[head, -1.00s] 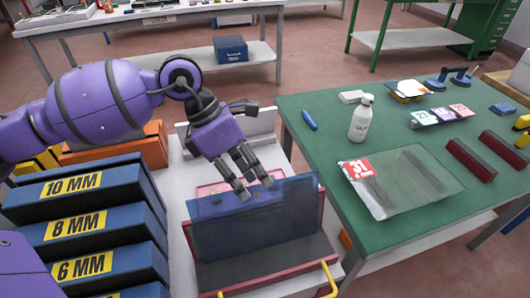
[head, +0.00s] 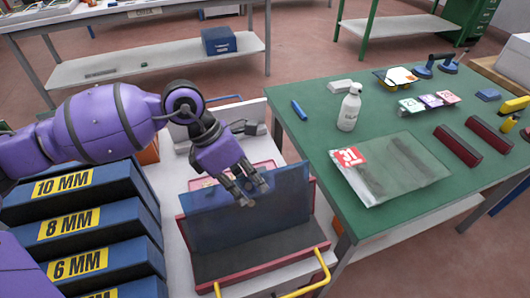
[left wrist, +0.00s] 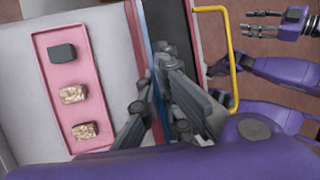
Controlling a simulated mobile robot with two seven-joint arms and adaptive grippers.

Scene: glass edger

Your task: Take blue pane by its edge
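The blue pane (head: 220,228) stands on edge, see-through and dark blue, in a red-rimmed rack (head: 203,287) with a dark bed. My left gripper (head: 251,190) is at the middle of the pane's top edge, pointing down. In the left wrist view the pane shows edge-on as a thin blue strip (left wrist: 157,98). The left gripper's fingers (left wrist: 156,100) are on both sides of the strip, spread apart; contact cannot be made out. My right gripper (left wrist: 250,23) shows only in the left wrist view, fingers apart and empty, away from the pane.
Blue boxes marked 10, 8 and 6 MM (head: 78,225) stand left of the rack. A yellow handle (head: 290,285) is at the rack's front. A pink tray (left wrist: 105,135) with small blocks lies beside the pane. The green table (head: 330,220) at right holds a bottle (head: 349,110) and a bag (head: 392,166).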

